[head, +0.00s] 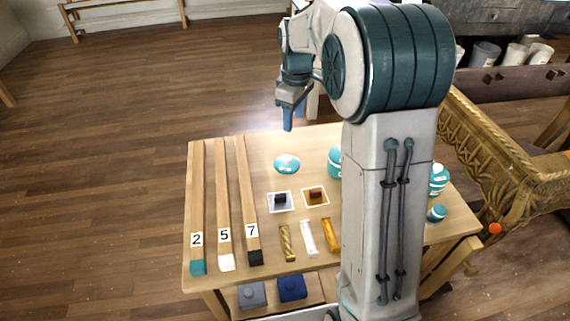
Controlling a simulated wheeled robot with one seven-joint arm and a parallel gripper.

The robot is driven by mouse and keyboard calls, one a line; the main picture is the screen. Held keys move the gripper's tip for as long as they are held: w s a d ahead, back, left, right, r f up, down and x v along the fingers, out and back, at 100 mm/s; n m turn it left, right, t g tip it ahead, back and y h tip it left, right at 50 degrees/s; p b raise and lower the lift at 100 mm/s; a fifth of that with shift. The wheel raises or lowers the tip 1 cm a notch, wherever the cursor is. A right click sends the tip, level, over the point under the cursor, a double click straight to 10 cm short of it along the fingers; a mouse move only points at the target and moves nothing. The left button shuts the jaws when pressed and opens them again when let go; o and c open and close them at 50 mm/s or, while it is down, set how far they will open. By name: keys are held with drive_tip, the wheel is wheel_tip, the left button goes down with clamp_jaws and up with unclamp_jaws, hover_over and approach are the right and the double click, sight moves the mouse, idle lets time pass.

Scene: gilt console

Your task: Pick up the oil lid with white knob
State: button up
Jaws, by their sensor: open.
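A round teal lid (287,164) lies on the wooden table (265,150) near its back edge. A small pale spot shows near its middle, probably the white knob, but it is too small to be sure. My gripper (288,122) points down and appears above and behind the lid in the head view, apart from it. It is open, with nothing seen between its fingers. A teal jar (334,163) stands right of the lid, partly hidden by my arm. Another teal and white jar (438,180) and a small teal one (436,212) stand at the right.
Three long bars numbered 2, 5 and 7 (223,205) lie on the left. Two square tiles with small blocks (281,208) and three short bars (307,237) lie in front of the lid. A gilt console (500,150) stands right. My arm hides the table's right-middle part.

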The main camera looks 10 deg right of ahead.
sight(287, 158)
drive_tip(key=w+f+n+b, duration=0.2)
drive_tip(key=w+f+n, duration=0.2)
drive_tip(key=w+f, duration=0.4)
drive_tip(key=shift+g, duration=0.4)
wheel_tip(287, 158, down, 14)
drive_tip(key=shift+s+a+f+b, duration=0.1)
drive_tip(key=shift+s+b, duration=0.05)
drive_tip(key=shift+b, duration=0.95)
drive_tip(key=c, duration=1.1)
